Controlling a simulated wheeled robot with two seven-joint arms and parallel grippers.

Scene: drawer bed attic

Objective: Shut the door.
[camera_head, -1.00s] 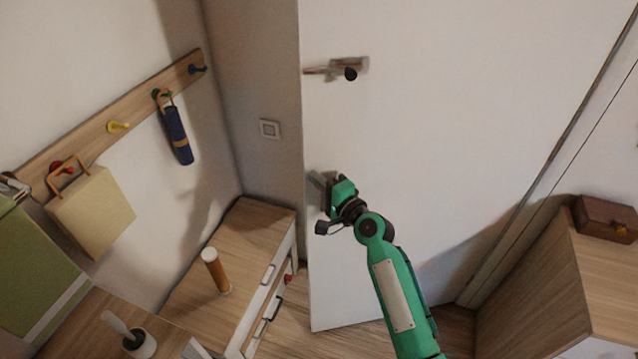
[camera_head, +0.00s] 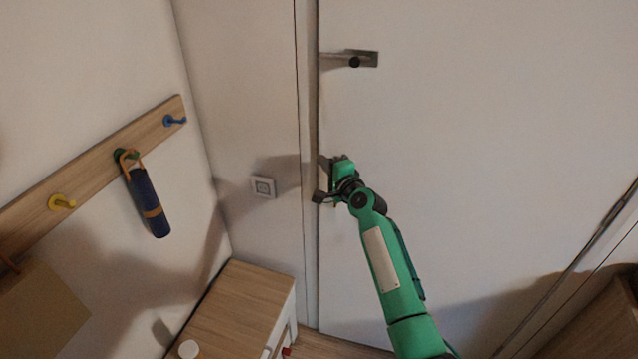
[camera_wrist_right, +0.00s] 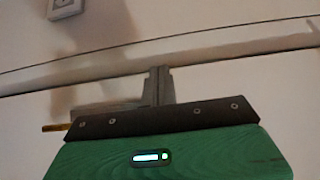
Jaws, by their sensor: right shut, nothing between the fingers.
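The white door (camera_head: 480,150) fills the right half of the head view. Its handle side lies along the frame edge (camera_head: 308,120), with only a thin line between them; I cannot tell whether it is latched. The metal handle (camera_head: 350,58) is near the door's upper left corner in view. My right gripper (camera_head: 325,162) is at the door's left edge, well below the handle. In the right wrist view, its closed fingers (camera_wrist_right: 160,84) point at the pale door and frame edge and hold nothing. My left gripper is not in view.
A wooden-topped drawer unit (camera_head: 240,310) stands left of the door. A hook rail (camera_head: 90,180) with a blue umbrella (camera_head: 149,203) is on the left wall. A light switch (camera_head: 264,187) is beside the frame. A wooden cabinet (camera_head: 600,325) is at lower right.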

